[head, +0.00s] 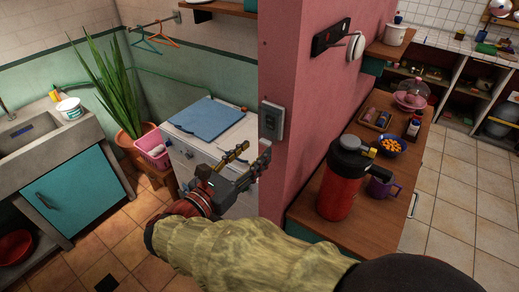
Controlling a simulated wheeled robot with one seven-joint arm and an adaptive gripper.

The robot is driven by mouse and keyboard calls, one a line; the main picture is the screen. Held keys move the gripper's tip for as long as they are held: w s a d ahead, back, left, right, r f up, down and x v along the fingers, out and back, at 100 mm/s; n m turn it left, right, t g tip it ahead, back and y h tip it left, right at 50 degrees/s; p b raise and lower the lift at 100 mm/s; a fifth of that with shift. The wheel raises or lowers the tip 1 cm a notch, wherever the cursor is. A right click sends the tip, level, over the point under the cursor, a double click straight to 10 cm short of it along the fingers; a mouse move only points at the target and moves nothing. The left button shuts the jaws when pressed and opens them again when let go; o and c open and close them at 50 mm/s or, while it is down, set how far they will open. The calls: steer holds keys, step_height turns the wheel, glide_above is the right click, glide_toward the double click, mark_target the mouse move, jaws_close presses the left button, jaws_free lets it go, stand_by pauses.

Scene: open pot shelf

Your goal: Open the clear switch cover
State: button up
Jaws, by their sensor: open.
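A grey switch box (271,120) is fixed on the narrow end face of the pink wall, near the middle of the head view. Light switch parts show on its front. I cannot make out the clear cover or its position at this size. My gripper (256,149) is open and empty, just below and to the left of the switch box in the picture. My arm, in a yellowish sleeve, crosses the bottom.
The pink wall (318,105) stands right behind the box. A wooden counter (299,209) on the right carries a red flask (340,187), a purple mug (382,188) and a bowl (389,146). A white appliance (236,138) with a blue mat (207,118) stands left, beside a potted plant (113,85).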

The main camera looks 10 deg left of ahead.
mark_target(263, 144)
steer(key=shift+b+x, duration=0.3)
steer(key=shift+x, duration=1.4)
steer(key=shift+c, duration=0.5)
jaws_close()
